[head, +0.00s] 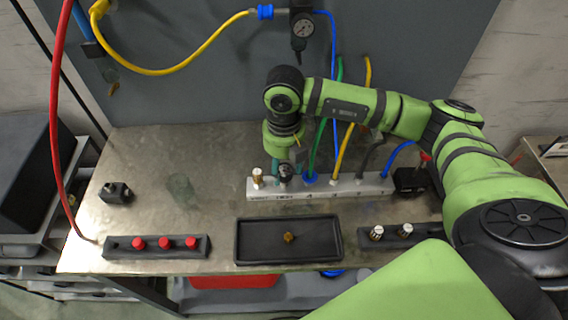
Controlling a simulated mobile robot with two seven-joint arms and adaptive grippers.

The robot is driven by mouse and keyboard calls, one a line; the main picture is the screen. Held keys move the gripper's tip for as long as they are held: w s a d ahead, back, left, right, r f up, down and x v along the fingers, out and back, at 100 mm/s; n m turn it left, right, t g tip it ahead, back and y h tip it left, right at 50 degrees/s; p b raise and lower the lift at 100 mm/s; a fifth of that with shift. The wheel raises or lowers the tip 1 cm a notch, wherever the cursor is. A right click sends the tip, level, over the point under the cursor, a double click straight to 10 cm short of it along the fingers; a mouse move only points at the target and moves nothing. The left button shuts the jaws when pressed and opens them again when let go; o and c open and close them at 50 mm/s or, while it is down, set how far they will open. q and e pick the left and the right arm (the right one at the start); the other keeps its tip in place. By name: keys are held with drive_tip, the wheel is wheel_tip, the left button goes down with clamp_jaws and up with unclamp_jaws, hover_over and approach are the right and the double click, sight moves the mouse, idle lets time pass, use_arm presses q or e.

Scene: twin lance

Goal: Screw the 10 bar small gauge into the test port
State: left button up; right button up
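My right gripper (286,162) points down over the left part of the pale manifold block (320,192). A small dark round thing (286,171), perhaps the small gauge, shows at its fingertips, just above or on the manifold. Its dial and marking cannot be read. I cannot tell whether the fingers are closed on it or whether it touches the port, as the port below is largely hidden. A brass fitting (258,177) stands upright at the manifold's left end. My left gripper is not in view.
Blue, green, yellow and dark hoses rise from the manifold. In front are a black tray (246,256) holding a brass piece (289,237), a rack with red caps (165,244) and a rack with metal fittings (376,233). A black block (116,193) stands left.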

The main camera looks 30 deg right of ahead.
drive_tip(key=c, duration=0.7)
drive_tip(key=o, duration=1)
drive_tip(key=n+b, duration=0.3)
drive_tip(key=n, duration=0.1)
drive_tip(key=n+b, duration=0.2)
drive_tip(key=n, duration=0.2)
drive_tip(key=n+b, duration=0.3)
drive_tip(key=n, duration=0.1)
drive_tip(key=shift+f+b, duration=0.3)
drive_tip(key=shift+b, duration=0.05)
drive_tip(key=shift+r+n, duration=0.2)
drive_tip(key=shift+n, duration=0.7)
drive_tip(key=shift+r, duration=0.1)
